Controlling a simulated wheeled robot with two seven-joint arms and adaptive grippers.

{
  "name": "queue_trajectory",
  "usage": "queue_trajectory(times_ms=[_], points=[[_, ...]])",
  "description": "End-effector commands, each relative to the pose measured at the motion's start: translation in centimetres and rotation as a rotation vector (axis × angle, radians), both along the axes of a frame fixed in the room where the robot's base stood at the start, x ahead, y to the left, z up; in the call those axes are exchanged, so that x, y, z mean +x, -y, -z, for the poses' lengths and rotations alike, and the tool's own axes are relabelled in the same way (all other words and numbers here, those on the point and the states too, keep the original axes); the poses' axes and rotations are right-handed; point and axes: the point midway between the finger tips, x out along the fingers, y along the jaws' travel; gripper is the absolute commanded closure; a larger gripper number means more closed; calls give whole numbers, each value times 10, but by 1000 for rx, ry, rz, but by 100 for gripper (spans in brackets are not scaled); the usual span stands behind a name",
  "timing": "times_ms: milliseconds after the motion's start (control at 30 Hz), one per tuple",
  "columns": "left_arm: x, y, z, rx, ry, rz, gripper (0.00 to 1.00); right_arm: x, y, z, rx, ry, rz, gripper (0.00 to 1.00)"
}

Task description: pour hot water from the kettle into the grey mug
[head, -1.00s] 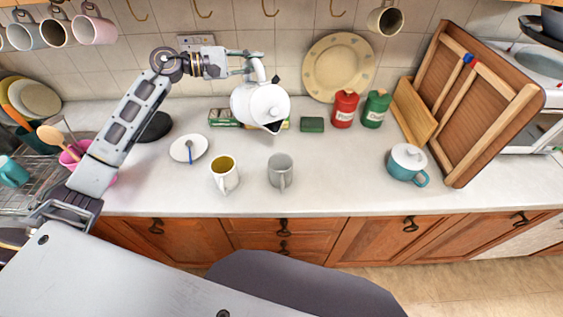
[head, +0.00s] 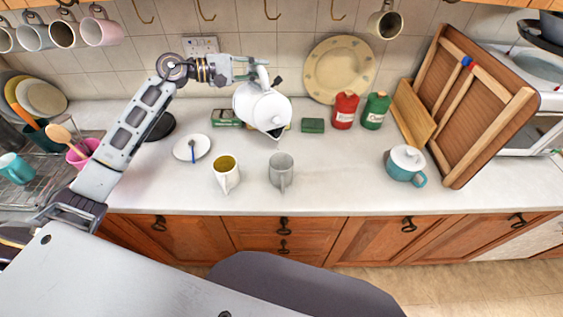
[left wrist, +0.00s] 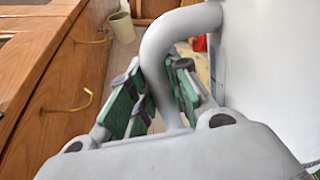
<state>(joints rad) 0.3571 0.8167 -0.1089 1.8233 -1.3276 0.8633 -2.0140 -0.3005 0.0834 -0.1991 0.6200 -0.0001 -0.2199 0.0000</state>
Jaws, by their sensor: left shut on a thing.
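The white kettle (head: 262,104) is in the air above the back of the counter, tilted with its spout down to the right. The spout tip is above and slightly behind the grey mug (head: 281,171), apart from it. The grey mug stands upright on the counter. My left gripper (head: 258,72) is shut on the kettle's handle; the left wrist view shows the green-padded fingers (left wrist: 160,95) around the curved grey-white handle (left wrist: 168,55). No water stream can be made out. My right gripper is not in view.
A white mug with yellowish contents (head: 226,172) stands just left of the grey mug. A saucer with a spoon (head: 203,154) lies farther left. A teal lidded pot (head: 405,165) stands at right. Canisters (head: 345,110) and a green box (head: 313,125) are behind.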

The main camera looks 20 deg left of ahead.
Motion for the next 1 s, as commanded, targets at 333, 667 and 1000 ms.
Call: queue_trajectory(times_ms=[333,667,1000], points=[[0,2,-2,25,41,-1,100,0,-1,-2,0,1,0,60],[2,0,-2,28,46,0,100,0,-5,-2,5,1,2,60],[4,-1,-1,33,50,0,100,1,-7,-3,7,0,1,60]])
